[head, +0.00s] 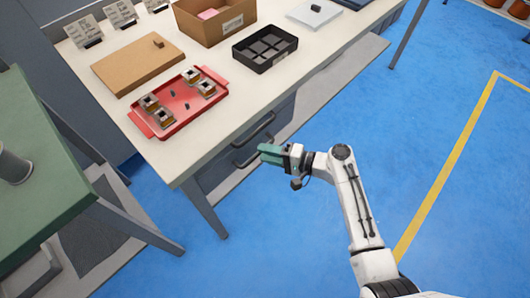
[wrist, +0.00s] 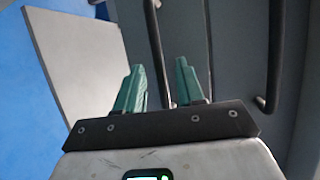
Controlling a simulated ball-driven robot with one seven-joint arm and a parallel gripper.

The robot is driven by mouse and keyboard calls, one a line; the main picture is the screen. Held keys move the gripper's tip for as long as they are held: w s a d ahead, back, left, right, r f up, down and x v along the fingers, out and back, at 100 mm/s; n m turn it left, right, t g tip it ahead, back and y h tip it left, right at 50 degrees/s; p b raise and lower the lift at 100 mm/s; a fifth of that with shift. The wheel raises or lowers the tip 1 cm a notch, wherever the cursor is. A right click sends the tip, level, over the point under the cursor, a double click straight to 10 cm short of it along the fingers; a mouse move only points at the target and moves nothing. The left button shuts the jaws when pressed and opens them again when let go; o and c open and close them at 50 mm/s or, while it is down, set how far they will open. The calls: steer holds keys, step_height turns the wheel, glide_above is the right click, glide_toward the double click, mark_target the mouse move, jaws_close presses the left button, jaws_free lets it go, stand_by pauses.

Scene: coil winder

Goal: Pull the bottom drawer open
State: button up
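The drawer unit (head: 255,138) is dark grey and sits under the pale workbench. Two dark bar handles show on its front, an upper handle (head: 254,128) and a lower handle (head: 246,160). My gripper (head: 268,152) is at the drawer front, by the lower handle's right end. In the wrist view my gripper (wrist: 158,80) has its two green fingers apart. One bar handle (wrist: 156,45), the one nearer the floor, lines up with the gap between them; contact is not clear. The other handle (wrist: 274,55) is to the right, outside the fingers. The drawers look closed.
The workbench (head: 225,98) carries a red tray (head: 178,106) with coil parts, a black divided bin (head: 265,48), a cardboard box (head: 213,20) and a brown board (head: 138,64). A green table (head: 45,170) stands left. Blue floor (head: 420,120) is open to the right.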

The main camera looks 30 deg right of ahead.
steer(key=shift+w+a+f, duration=0.15)
steer(key=shift+w+a, duration=0.25)
jaws_close()
stand_by(0.5)
